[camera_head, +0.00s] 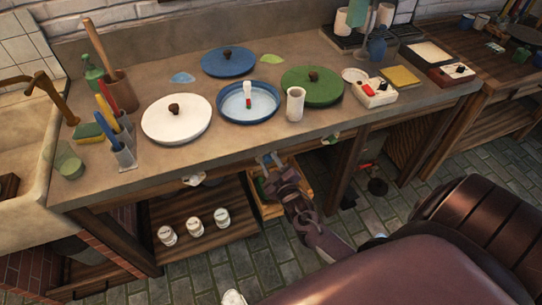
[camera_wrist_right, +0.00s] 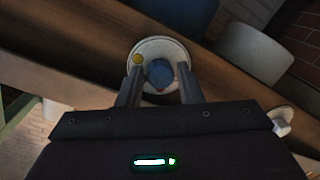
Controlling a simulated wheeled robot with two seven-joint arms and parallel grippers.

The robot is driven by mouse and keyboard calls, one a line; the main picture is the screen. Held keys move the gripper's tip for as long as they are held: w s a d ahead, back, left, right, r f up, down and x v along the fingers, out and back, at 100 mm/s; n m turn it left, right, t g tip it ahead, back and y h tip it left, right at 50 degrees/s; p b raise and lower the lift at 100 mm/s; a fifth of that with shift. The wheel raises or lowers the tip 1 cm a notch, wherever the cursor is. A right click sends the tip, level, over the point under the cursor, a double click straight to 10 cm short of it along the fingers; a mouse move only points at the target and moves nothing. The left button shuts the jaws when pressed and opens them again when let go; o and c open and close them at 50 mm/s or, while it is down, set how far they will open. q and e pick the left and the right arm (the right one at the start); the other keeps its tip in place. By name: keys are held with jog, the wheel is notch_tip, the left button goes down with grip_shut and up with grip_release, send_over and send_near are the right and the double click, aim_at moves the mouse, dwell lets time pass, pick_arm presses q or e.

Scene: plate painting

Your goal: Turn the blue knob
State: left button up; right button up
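The blue knob (camera_wrist_right: 159,74) sits on a round white base (camera_wrist_right: 147,49) with a small yellow spot on it. In the right wrist view it lies between the two fingertips of my right gripper (camera_wrist_right: 160,82). The fingers are open, with a gap between each one and the knob. In the head view my right gripper (camera_head: 270,164) is at the front edge of the counter, below the blue plate and the white cup, and the knob is hard to make out there. My left gripper is not in view.
The counter (camera_head: 235,137) above carries a white cup (camera_head: 295,104), a white lidded plate (camera_head: 177,120), a blue dish (camera_head: 248,116) and a green lid (camera_head: 313,87). Other white knob bases (camera_head: 193,180) line its front edge. Below are a wooden crate (camera_head: 268,208) and white jars (camera_head: 194,227).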

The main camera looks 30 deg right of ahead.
jog(key=shift+o, duration=1.4)
jog(key=shift+s, duration=0.1)
jog(key=v, duration=0.7)
jog(key=shift+s, duration=0.3)
jog(key=shift+a+f, duration=0.1)
jog(key=shift+f, duration=0.05)
